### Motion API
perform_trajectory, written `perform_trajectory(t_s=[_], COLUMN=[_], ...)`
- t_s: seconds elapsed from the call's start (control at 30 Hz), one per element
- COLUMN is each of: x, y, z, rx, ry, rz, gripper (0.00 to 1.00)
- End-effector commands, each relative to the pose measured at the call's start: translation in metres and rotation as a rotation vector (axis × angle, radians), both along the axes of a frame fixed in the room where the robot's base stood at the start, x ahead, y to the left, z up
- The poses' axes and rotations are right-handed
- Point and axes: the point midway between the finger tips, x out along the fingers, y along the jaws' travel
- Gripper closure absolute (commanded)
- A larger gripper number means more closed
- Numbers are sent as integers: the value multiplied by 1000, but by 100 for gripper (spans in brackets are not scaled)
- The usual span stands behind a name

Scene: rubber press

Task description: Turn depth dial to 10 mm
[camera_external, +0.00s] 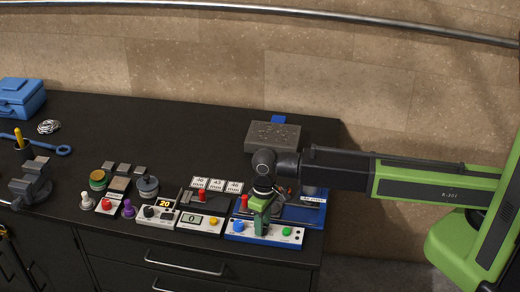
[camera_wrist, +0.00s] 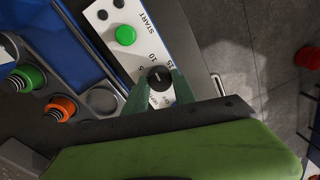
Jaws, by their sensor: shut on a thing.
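The depth dial (camera_wrist: 160,75) is a round black knob on a white panel, with 5, 10 and 15 printed around its upper side in the wrist view. A small light mark shows on its top, but I cannot tell exactly which number it points at. My gripper (camera_wrist: 158,86) is shut on the dial, one green finger on each side. In the external view, my gripper (camera_external: 262,230) points down at the white panel (camera_external: 272,240) and hides the dial. A green button (camera_wrist: 125,35) marked START sits on the same panel.
A blue button (camera_external: 238,225) is close to the left of my gripper. A grey block (camera_external: 273,137) is behind.

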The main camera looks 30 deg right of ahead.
Motion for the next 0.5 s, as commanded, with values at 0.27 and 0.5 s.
perform_trajectory(t_s=[0.27, 0.5], x=[-1, -1], y=[0, 0], z=[0, 0], rx=[-1, -1], ry=[2, 2], rz=[-122, -161], gripper=[100, 100])
